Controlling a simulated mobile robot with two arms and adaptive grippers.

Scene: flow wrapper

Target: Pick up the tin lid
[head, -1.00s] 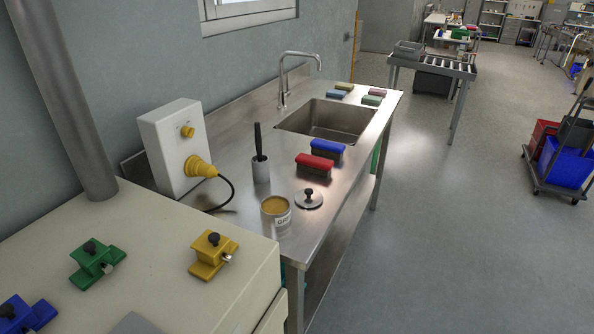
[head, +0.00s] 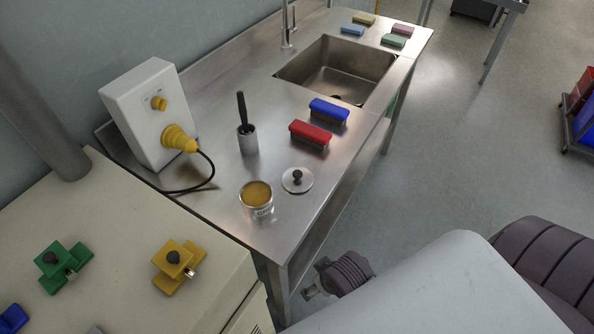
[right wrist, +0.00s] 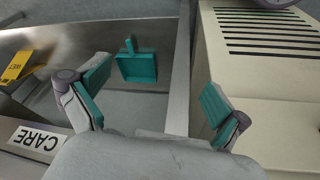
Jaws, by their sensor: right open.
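The tin lid (head: 290,186), a round silver disc with a black knob, lies flat on the steel bench near its front edge. The open tin (head: 262,211), with yellow-brown contents, stands just left of it, apart. My right arm comes in at the lower right of the head view, its dark wrist end low beside the bench, below and right of the lid. My right gripper (right wrist: 156,102) is open and empty in the right wrist view, its teal-padded fingers wide apart. The lid does not show in that view. My left gripper is not in view.
Behind the lid are a red brush (head: 310,133), a blue brush (head: 329,110) and a black-handled tool in a holder (head: 248,141). A white box with a yellow plug (head: 175,138) stands left. A teal dustpan (right wrist: 137,69) shows in the wrist view.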

